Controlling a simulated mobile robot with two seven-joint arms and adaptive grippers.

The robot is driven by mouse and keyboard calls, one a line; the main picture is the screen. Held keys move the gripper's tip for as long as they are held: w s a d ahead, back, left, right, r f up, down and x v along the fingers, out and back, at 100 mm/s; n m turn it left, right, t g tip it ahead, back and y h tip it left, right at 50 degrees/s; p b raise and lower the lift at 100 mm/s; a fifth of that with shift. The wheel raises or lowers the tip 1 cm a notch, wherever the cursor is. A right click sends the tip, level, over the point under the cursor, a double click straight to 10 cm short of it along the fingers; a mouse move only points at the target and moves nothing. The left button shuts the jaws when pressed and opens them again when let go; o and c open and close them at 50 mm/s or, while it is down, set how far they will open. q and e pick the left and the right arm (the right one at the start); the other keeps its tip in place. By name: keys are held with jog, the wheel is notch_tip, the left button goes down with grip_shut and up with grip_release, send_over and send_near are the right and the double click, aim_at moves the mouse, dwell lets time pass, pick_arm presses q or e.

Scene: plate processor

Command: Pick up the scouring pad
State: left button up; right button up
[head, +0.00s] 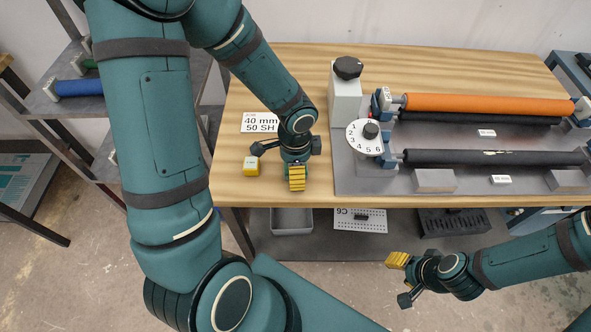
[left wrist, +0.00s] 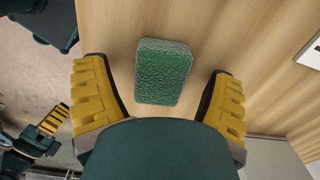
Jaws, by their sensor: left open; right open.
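The scouring pad (left wrist: 163,72) is a green, textured block lying on the wooden table in the left wrist view. It lies ahead of my left gripper (left wrist: 160,92), between its two spread yellow fingers and touching neither. In the head view my left gripper (head: 296,172) is low over the table's front left part, pointing down. There the arm and near finger hide the pad. My right gripper (head: 398,278) is open and empty, in front of the table's front edge.
The roller machine (head: 345,181), with orange and black rollers, stands to the right. A shelf (head: 400,236) below the table holds a grey bin (head: 291,221).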

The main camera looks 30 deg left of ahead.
pick_arm(q)
jog(key=c, duration=1.2)
notch_tip(320, 180, up, 9)
jog(key=p, duration=0.3)
jog(key=shift+r+p, duration=0.3)
jog(key=shift+r, duration=0.25)
